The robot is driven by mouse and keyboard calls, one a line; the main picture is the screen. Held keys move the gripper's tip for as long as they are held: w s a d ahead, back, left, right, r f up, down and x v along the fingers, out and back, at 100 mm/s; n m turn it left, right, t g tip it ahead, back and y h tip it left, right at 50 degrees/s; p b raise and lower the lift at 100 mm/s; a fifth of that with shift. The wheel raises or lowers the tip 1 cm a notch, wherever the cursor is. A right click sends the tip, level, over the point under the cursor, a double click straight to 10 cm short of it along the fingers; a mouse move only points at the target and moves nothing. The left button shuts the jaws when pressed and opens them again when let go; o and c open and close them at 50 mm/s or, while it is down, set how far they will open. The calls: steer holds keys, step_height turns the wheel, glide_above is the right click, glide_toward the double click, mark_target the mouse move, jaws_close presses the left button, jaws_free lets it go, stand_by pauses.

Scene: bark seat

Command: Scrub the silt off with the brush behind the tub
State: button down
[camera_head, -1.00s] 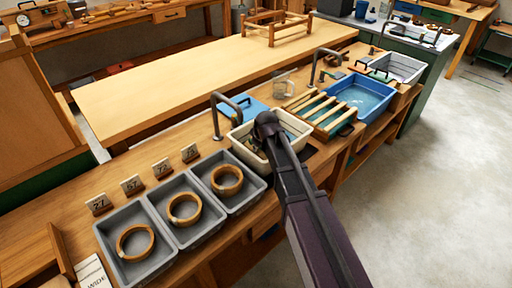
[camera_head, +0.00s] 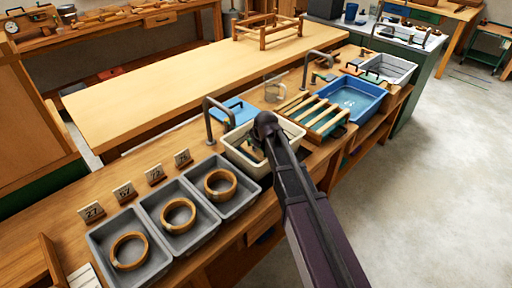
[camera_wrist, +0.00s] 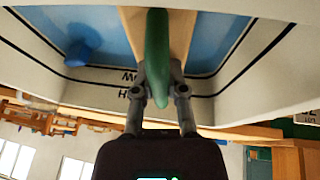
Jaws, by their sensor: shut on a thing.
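My gripper (camera_wrist: 159,72) is shut on a long green handle (camera_wrist: 157,40), seen in the wrist view. The handle may be the brush's; no bristles show. It reaches over the cream tub, and pale wooden strips show behind it. The cream tub (camera_head: 230,152) stands on the bench in the head view, where my arm hides much of it. Its pale wall (camera_wrist: 255,60) fills much of the wrist view, with dark lettering and blue inside. A small blue thing (camera_wrist: 83,50) is also there. No silt can be made out.
Three grey trays, each with a wooden ring, stand left of the tub; one is the nearest tray (camera_head: 105,262). A slatted rack (camera_head: 318,112), a blue basin (camera_head: 372,88) and a white basin (camera_head: 405,66) stand to the right. A tap (camera_head: 208,115) rises behind the tub.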

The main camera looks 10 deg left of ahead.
steer(key=shift+w+d+f, duration=0.15)
steer(key=shift+w+d, duration=0.95)
steer(key=shift+w, duration=0.25)
steer(key=shift+w, duration=0.1)
steer(key=shift+w+d, duration=1.1)
steer(key=shift+w, duration=0.15)
step_height(320, 180, up, 6)
steer(key=p, duration=0.5)
steer(key=shift+p, duration=0.35)
steer(key=shift+r+p, duration=1.5)
steer(key=shift+r, duration=0.1)
